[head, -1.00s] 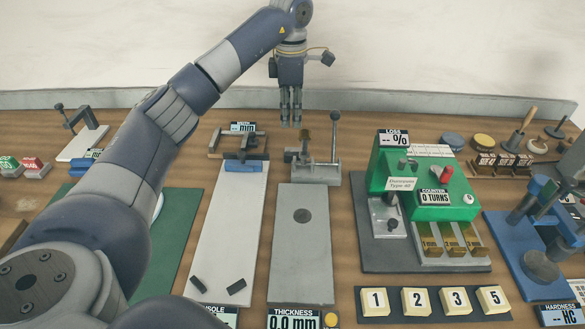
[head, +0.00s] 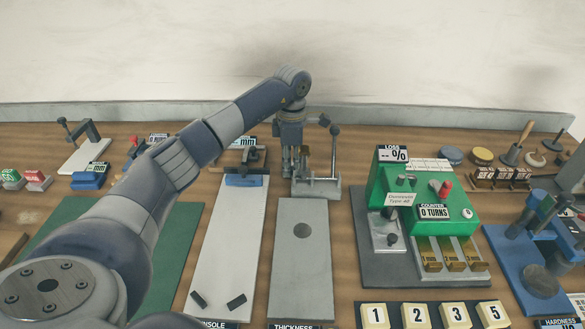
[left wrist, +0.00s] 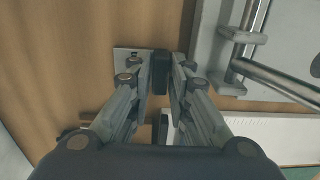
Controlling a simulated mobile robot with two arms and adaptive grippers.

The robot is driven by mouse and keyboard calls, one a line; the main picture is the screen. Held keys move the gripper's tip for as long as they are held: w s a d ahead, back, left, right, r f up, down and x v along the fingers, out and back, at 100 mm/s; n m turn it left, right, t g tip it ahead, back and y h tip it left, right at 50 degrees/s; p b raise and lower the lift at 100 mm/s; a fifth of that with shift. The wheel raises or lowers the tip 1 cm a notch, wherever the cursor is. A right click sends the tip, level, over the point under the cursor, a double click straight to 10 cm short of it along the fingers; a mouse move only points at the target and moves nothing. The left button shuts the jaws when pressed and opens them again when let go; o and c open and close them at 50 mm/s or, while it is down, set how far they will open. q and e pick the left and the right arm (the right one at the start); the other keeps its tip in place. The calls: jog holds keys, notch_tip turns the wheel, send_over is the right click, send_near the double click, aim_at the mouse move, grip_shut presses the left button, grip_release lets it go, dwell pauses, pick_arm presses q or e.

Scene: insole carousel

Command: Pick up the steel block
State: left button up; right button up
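In the left wrist view a narrow dark block (left wrist: 160,72) stands between the fingertips of my left gripper (left wrist: 163,65); I take it to be the steel block. The fingers lie close along both its sides. I cannot tell whether they touch it. In the head view my left gripper (head: 294,165) points straight down behind the grey thickness board. The block is not clear there, as the gripper covers that spot. My right gripper is not in view.
The thickness stand with its upright lever (head: 335,150) is just right of my left gripper. The white insole board (head: 228,250) lies to the left. A green tester (head: 425,200) stands further right. A pale wall (head: 450,60) closes the back.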

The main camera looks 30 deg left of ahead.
pick_arm(q)
grip_shut()
jog(key=shift+r, duration=0.1)
